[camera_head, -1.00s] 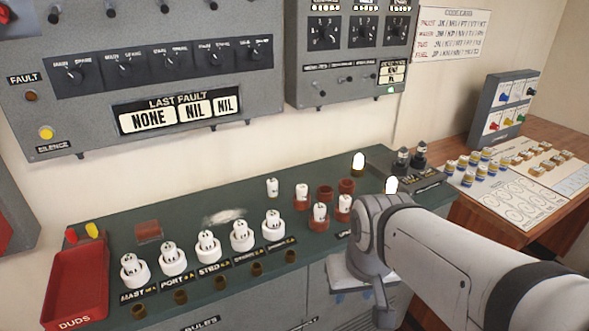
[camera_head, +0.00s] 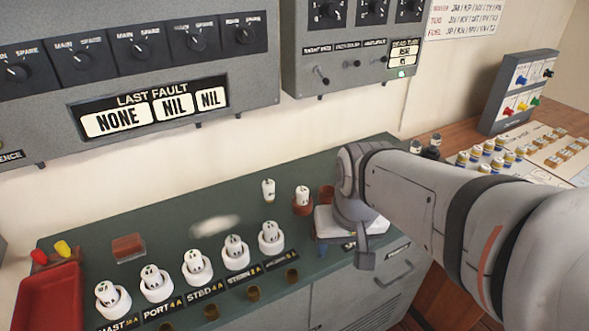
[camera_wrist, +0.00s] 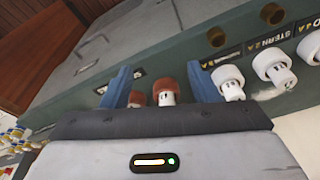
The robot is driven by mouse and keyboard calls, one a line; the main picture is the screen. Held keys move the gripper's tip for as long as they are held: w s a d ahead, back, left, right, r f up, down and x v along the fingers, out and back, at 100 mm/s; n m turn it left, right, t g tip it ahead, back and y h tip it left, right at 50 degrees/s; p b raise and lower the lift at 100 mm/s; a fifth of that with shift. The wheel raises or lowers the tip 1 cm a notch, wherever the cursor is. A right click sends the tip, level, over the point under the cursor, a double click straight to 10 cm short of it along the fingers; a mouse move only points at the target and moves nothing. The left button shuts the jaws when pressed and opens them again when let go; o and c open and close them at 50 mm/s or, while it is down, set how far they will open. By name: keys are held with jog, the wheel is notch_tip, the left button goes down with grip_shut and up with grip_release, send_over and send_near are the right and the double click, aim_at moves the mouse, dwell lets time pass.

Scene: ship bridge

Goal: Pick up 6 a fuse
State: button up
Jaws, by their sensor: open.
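Small white fuses stand on the green bench. One fuse (camera_head: 302,195) sits in a red-brown holder, and a loose-standing fuse (camera_head: 268,189) is just left of it. My gripper (camera_wrist: 159,76) shows in the wrist view with its two blue fingers spread and nothing gripped. The ratings on these fuses are too small to read.
A row of white fuse holders, including the STBD holder (camera_head: 197,268), stands left of my gripper. A red DUDS tray (camera_head: 48,300) is at far left. The grey LAST FAULT panel (camera_head: 150,105) hangs behind. A wooden desk with several parts lies to the right.

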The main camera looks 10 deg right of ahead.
jog(key=w+r+m, duration=0.1)
jog(key=w+m, duration=0.1)
jog(key=w, duration=0.2)
jog(key=w+m+g+p, duration=0.1)
jog(key=w+m, duration=0.1)
jog(key=w, duration=0.2)
jog(key=w+r+m+g+p, duration=0.1)
jog(key=w+m, duration=0.1)
jog(key=w, duration=0.2)
jog(key=shift+w+a+r, duration=0.15)
jog(key=shift+w+r, duration=0.05)
jog(key=shift+r, duration=0.15)
jog(key=shift+w+f+m, duration=0.2)
jog(key=shift+m, duration=0.2)
jog(key=f, duration=0.6)
jog(key=shift+s+d+f+p, duration=0.15)
jog(key=shift+s+d+p, duration=0.05)
jog(key=shift+s+p, duration=0.2)
jog(key=shift+f, duration=0.55)
jog(key=shift+c, duration=0.5)
jog(key=c, duration=1)
jog(key=shift+o, duration=0.2)
